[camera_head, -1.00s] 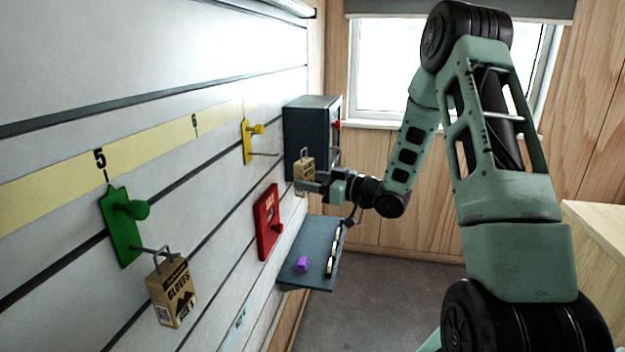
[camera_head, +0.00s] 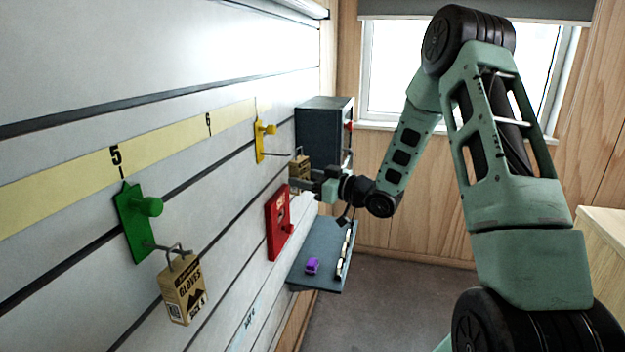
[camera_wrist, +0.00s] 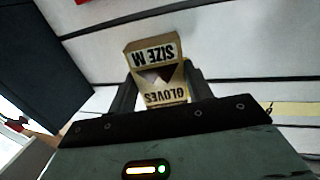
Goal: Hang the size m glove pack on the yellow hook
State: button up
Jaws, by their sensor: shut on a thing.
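The size M glove pack is a tan box with a wire hanging loop; it shows in the head view (camera_head: 299,168) and in the wrist view (camera_wrist: 158,75), where "SIZE M" and "GLOVES" read upside down. My gripper (camera_head: 306,184) is shut on this pack, with a finger on each side of it in the wrist view (camera_wrist: 157,90). The yellow hook (camera_head: 264,141) is on the slatted wall, its prong pointing out toward the pack. The pack is beside and slightly below the prong tip; whether the loop touches the prong cannot be told.
A green hook (camera_head: 138,222) at the near left holds another glove pack (camera_head: 185,291). A red holder (camera_head: 278,224) is on the wall below the yellow hook. A dark cabinet (camera_head: 322,122) stands just behind my gripper. A low shelf (camera_head: 318,275) carries a purple object (camera_head: 312,266).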

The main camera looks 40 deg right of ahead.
jog(key=shift+w+a+f+b, duration=0.25)
jog(key=shift+w+a, duration=0.25)
jog(key=shift+w, duration=0.15)
jog(key=shift+w+a+f+b, duration=0.25)
jog(key=shift+w+a, duration=0.3)
jog(key=shift+w, duration=0.15)
jog(key=shift+w+a+f+b, duration=0.15)
jog(key=shift+w+a+b, duration=0.1)
jog(key=shift+w+a, duration=0.35)
jog(key=shift+w, duration=0.1)
jog(key=o, duration=1.1)
jog(key=shift+d, duration=0.1)
jog(key=b+v, duration=0.4)
jog(key=v, duration=1.3)
jog(key=shift+s, duration=0.2)
jog(key=shift+d, duration=0.1)
